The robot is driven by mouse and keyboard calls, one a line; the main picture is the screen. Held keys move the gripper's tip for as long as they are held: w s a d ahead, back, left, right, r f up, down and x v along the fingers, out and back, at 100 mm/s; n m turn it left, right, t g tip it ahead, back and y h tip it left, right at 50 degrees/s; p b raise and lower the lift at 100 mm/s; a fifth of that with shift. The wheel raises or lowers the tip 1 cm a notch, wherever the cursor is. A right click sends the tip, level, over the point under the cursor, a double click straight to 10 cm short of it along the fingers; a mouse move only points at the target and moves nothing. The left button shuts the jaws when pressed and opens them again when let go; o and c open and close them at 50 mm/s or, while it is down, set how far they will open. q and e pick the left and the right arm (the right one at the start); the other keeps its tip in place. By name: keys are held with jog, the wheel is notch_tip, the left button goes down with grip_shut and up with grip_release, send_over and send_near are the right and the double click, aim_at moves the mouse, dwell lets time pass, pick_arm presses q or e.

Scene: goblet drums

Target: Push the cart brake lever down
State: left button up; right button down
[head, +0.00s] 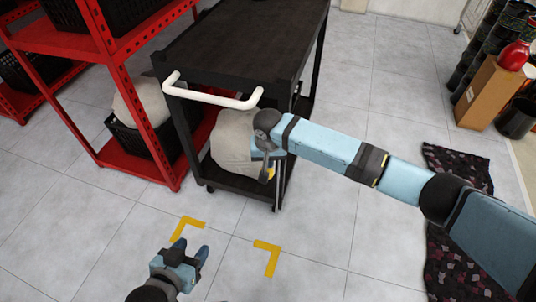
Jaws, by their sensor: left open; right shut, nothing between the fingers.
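The black cart (243,42) stands upright with a white push handle (212,97) at its near end. My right arm reaches in from the right, and my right gripper (264,173) points down beside the cart's near right corner post, above the lower shelf. It looks shut with nothing in it. The lever is not clearly seen, partly hidden by my wrist. My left gripper (190,252) is open and empty over the floor in front of the cart.
A pale sack (231,146) sits on the cart's lower shelf. A red rack (125,98) with black crates stands close on the left. Yellow corner marks (268,257) lie on the clear tiled floor. A dark patterned rug (450,160), a cardboard box (487,92) and drums are at right.

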pick_arm(q)
jog(key=shift+r, duration=0.2)
pick_arm(e)
jog(key=shift+r, duration=0.1)
pick_arm(q)
notch_tip(320, 180, up, 5)
jog(key=p, duration=0.5)
jog(key=shift+f, duration=0.1)
pick_arm(e)
jog(key=s, duration=0.3)
jog(key=shift+d+r, duration=0.1)
jog(key=shift+r, duration=0.3)
pick_arm(q)
jog(key=shift+f, duration=0.1)
jog(key=f+p, duration=0.2)
jog(key=shift+s+a+f+n+g+y+p, duration=0.3)
jog(key=shift+a+f+g, duration=0.05)
jog(key=shift+g, duration=0.05)
pick_arm(e)
notch_tip(320, 180, up, 14)
jog(key=s, duration=0.1)
jog(key=shift+s, duration=0.2)
